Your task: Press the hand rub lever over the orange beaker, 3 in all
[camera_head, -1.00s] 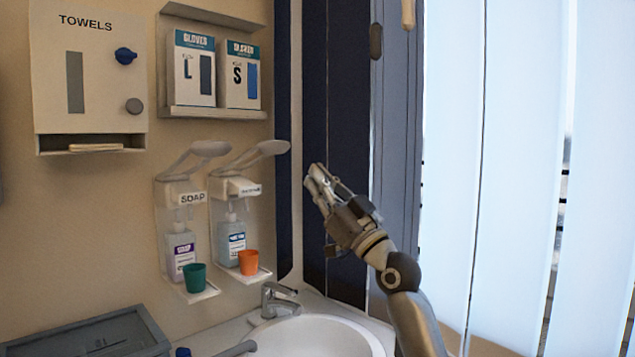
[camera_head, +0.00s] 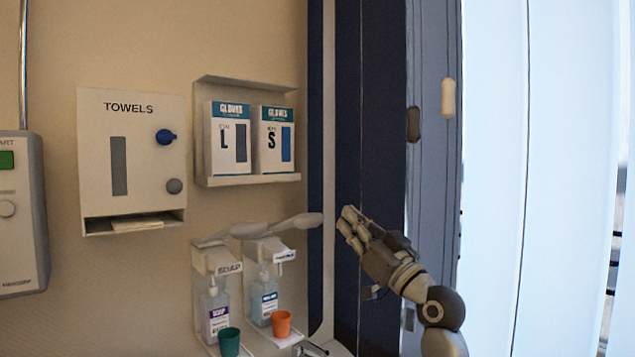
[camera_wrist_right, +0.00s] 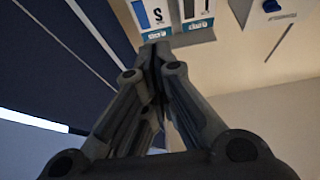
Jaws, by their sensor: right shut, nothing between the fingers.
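The hand rub dispenser (camera_head: 263,257) hangs on the wall, with a blue-labelled bottle (camera_head: 264,304) inside. Its long grey lever (camera_head: 292,223) sticks out to the right and is raised. The orange beaker (camera_head: 281,324) stands on the small shelf below this dispenser. My right gripper (camera_head: 350,214) is just right of the lever tip in the picture, at about its height, with a small gap between them. Its fingers are shut and empty; they also show together in the right wrist view (camera_wrist_right: 153,58). My left gripper is not in view.
The soap dispenser (camera_head: 215,261) with its own lever and a green beaker (camera_head: 229,342) stands close on the left. Glove boxes (camera_head: 229,140) sit on a rack (camera_head: 245,181) above. The towel box (camera_head: 131,160) is further left. Dark panels (camera_head: 361,110) stand behind my right arm.

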